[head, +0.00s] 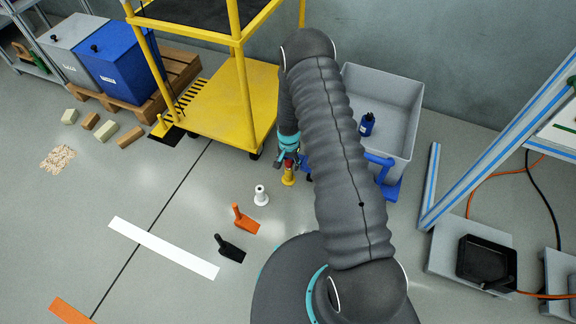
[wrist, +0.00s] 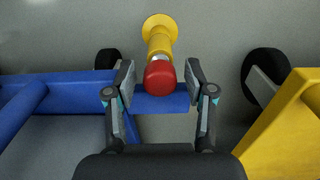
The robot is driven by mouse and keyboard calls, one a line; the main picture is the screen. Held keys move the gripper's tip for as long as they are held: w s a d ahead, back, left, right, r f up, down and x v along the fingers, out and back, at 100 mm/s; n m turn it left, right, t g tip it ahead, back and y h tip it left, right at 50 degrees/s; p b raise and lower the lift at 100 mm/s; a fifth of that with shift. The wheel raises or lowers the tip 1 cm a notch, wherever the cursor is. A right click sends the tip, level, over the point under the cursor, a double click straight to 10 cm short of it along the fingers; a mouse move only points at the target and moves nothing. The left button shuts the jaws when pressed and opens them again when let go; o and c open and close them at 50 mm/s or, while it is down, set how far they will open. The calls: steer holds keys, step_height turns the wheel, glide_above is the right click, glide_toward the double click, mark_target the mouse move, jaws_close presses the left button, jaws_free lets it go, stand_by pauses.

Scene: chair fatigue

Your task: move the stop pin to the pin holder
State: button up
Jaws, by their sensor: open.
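A red-headed pin (wrist: 159,77), apparently the stop pin, stands on a yellow flanged post (wrist: 160,42) on the floor; the yellow base also shows in the head view (head: 288,179). My gripper (wrist: 160,84) is open, with one finger on each side of the red head. A gap shows on both sides. In the head view my gripper (head: 289,160) is partly hidden by my arm.
A yellow cart (head: 262,100) stands close behind, and a grey bin (head: 400,85) with blue parts is to the right. An orange scoop (head: 246,222) and a black scoop (head: 231,250) lie near the white post. Open floor is at left.

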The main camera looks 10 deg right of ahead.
steer(key=c, duration=1)
steer(key=shift+r, duration=0.3)
steer(key=shift+r+p, duration=1.3)
steer(key=shift+r, duration=1.15)
steer(key=shift+r, duration=0.1)
steer(key=shift+r+p, duration=0.8)
steer(key=shift+r, duration=1.1)
